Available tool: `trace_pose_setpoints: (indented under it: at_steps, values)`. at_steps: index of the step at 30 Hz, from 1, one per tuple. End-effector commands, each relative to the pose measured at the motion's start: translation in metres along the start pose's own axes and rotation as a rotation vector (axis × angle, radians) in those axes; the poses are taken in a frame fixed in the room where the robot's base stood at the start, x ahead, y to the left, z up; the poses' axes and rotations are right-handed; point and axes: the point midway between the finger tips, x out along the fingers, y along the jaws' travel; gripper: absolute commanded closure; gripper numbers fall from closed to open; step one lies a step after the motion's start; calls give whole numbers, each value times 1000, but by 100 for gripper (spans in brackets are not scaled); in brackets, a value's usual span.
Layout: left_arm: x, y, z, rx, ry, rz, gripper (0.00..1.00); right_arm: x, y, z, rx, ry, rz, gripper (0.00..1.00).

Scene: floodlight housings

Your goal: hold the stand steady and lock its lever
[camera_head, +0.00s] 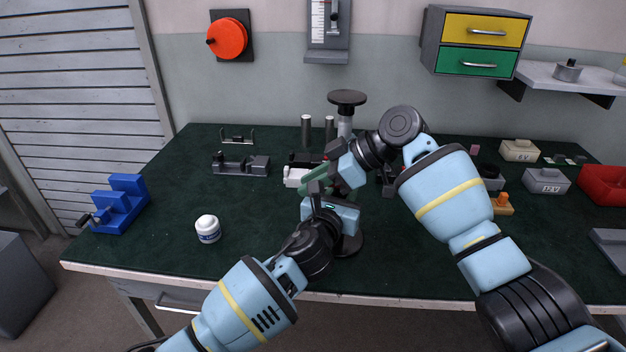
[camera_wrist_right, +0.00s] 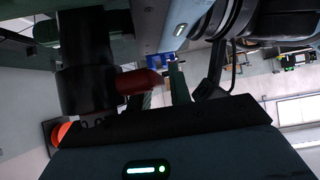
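The stand has a dark round top (camera_head: 347,98), a pale upright column (camera_head: 345,127) and a dark round base (camera_head: 350,244) on the bench. My arms hide the middle of its column. A red lever (camera_wrist_right: 137,82) sticks out beside a dark collar in the right wrist view; I cannot see it in the head view. My right gripper (camera_head: 312,184) comes in from the right in front of the stand. My left gripper (camera_head: 318,190) comes up from below, close under it. The fingers overlap the stand, and I cannot tell what they touch.
The green bench top (camera_head: 150,240) is clear at left except a white jar (camera_head: 208,229) and a blue fixture (camera_head: 121,204). Grey fixtures (camera_head: 240,164) and metal posts (camera_head: 306,131) stand behind. Labelled boxes (camera_head: 545,181) and a red bin (camera_head: 604,186) stand at right.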

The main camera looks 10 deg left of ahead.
Motion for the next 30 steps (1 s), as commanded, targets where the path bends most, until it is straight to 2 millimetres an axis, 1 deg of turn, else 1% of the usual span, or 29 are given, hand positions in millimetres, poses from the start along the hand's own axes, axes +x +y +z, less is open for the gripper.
trace_pose_setpoints:
  at_steps: [5, 8, 11, 18, 21, 25, 30]
  values:
    - [0, 0, 1, 1, -1, 0, 98, -5, 0, 0, -1, 2, 2, 80]
    - [0, 0, 1, 1, -1, 0, 98, -16, 1, 0, -1, 3, 4, 80]
    - [0, 0, 1, 1, -1, 0, 98, -33, 1, 0, -1, 2, 5, 80]
    - [0, 0, 1, 0, -1, 0, 98, -81, 1, 0, -1, 1, 4, 80]
    - [0, 0, 1, 0, -1, 0, 98, -97, 0, 0, 0, 0, 3, 80]
    - [0, 0, 1, 0, -1, 0, 98, -112, 0, 0, 0, 1, 1, 80]
    - [0, 0, 1, 0, -1, 0, 98, -120, 0, 0, -1, 1, 0, 80]
